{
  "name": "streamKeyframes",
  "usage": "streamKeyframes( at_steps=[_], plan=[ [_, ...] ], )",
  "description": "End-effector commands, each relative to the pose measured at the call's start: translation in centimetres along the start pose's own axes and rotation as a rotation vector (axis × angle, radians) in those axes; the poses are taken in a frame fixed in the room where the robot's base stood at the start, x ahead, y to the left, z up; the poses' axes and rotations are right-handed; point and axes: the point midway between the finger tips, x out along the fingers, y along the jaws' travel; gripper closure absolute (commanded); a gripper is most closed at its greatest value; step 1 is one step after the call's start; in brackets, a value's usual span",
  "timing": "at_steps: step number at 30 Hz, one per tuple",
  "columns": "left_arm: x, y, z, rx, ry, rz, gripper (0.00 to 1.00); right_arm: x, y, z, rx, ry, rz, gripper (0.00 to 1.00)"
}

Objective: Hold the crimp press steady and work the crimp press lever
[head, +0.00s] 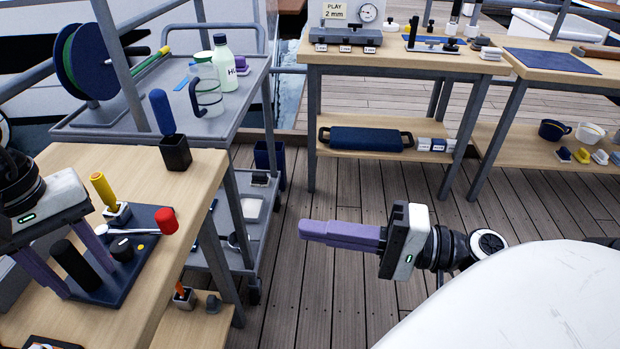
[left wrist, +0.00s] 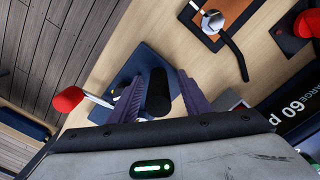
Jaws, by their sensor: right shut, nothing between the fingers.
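The crimp press has a dark blue base plate (head: 135,250) on the wooden bench at the left, with an upright black post (head: 76,264). Its pale lever (head: 130,232) ends in a red knob (head: 166,220), sticking out to the right. My left gripper (head: 82,275) is open, with its purple fingers on either side of the post. In the left wrist view the post (left wrist: 157,92) stands between the fingers, with what looks like a gap on both sides. My right gripper (head: 304,228) is shut and empty over the deck, well right of the knob.
A yellow-handled tool (head: 103,188) and a black cup with a blue-handled tool (head: 162,112) stand behind the press. A grey cart (head: 225,125) with bottle and jug is beyond. Open deck (head: 330,290) lies between bench and right arm.

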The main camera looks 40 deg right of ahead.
Motion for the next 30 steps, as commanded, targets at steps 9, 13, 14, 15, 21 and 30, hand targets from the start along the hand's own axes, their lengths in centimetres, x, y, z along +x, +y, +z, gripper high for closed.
streamKeyframes(
  at_steps=[9,13,14,15,21,30],
  plan=[
    [-1.0,0.1,0.0,0.001,0.002,0.001,0.56,0.0,0.0,0.0,0.000,0.000,0.000,1.00],
    [-3.2,0.1,0.0,0.001,0.003,0.003,0.56,0.0,0.0,0.0,0.000,0.000,0.000,1.00],
    [-3.9,0.1,-0.1,0.000,0.004,0.003,0.56,0.0,0.0,0.0,0.000,0.000,0.000,1.00],
    [-4.8,0.1,-0.1,0.000,0.004,0.002,0.56,0.0,0.0,0.0,0.000,0.000,0.000,1.00],
    [-9.0,0.1,0.0,0.001,0.003,0.002,0.56,0.0,0.0,0.0,0.000,0.000,0.000,1.00],
    [-11.9,0.0,0.0,0.000,0.000,0.000,0.56,0.0,0.0,0.0,0.000,0.000,0.000,1.00]
  ],
)
